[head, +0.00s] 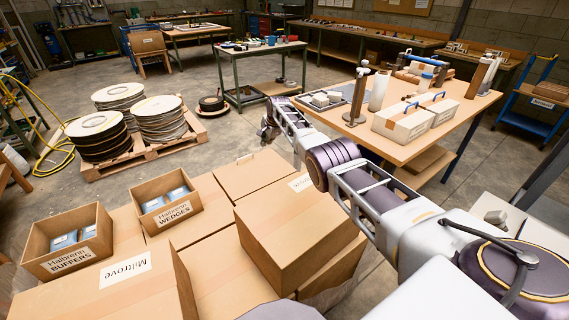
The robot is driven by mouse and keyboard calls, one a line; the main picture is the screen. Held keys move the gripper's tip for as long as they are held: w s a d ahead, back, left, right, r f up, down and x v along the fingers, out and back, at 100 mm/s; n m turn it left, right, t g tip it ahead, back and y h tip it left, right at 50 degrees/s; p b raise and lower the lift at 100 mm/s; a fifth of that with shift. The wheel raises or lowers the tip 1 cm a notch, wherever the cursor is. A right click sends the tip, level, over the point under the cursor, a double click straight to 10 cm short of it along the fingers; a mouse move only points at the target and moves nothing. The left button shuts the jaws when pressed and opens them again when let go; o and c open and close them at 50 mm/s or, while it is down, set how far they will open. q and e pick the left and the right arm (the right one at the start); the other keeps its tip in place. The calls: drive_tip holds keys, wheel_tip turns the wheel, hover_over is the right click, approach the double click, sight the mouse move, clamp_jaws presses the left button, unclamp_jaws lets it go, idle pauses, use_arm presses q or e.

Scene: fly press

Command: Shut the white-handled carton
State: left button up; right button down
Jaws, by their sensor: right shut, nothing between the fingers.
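A brown carton (252,173) stands at the far side of the carton group, with a small pale piece on its top that may be a white handle. Its top looks flat, but I cannot tell whether it is fully shut. My right arm reaches in from the right, and my right gripper (268,132) is shut and empty. In the picture it shows just above the carton's far edge; I see no contact. The gripper is small and partly hidden by my own arm. My left gripper is not in view.
Open boxes labelled Halbrenn BUFFERS (67,262) and Halbrenn WEDGES (172,217) hold blue-and-white packs. A large Miltrove carton (120,300) and a tall brown carton (290,225) stand nearer. Blue-handled boxes (403,125) sit on the right table (470,112). Cable reels stand on a pallet (150,156).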

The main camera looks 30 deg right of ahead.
drive_tip(key=shift+s+r, duration=0.1)
drive_tip(key=shift+r, duration=0.25)
drive_tip(key=v, duration=1.1)
idle(1.1)
drive_tip(key=shift+s+r, duration=0.15)
drive_tip(key=shift+r, duration=0.05)
idle(0.4)
use_arm(q)
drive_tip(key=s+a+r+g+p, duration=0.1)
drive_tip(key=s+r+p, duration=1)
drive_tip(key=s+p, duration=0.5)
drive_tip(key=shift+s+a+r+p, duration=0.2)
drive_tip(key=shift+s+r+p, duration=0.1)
drive_tip(key=shift+p, duration=2.3)
use_arm(e)
wheel_tip(320, 180, up, 21)
use_arm(q)
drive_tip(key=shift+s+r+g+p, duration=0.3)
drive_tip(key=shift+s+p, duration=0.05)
drive_tip(key=shift+p, duration=0.1)
use_arm(e)
drive_tip(key=shift+r, duration=0.4)
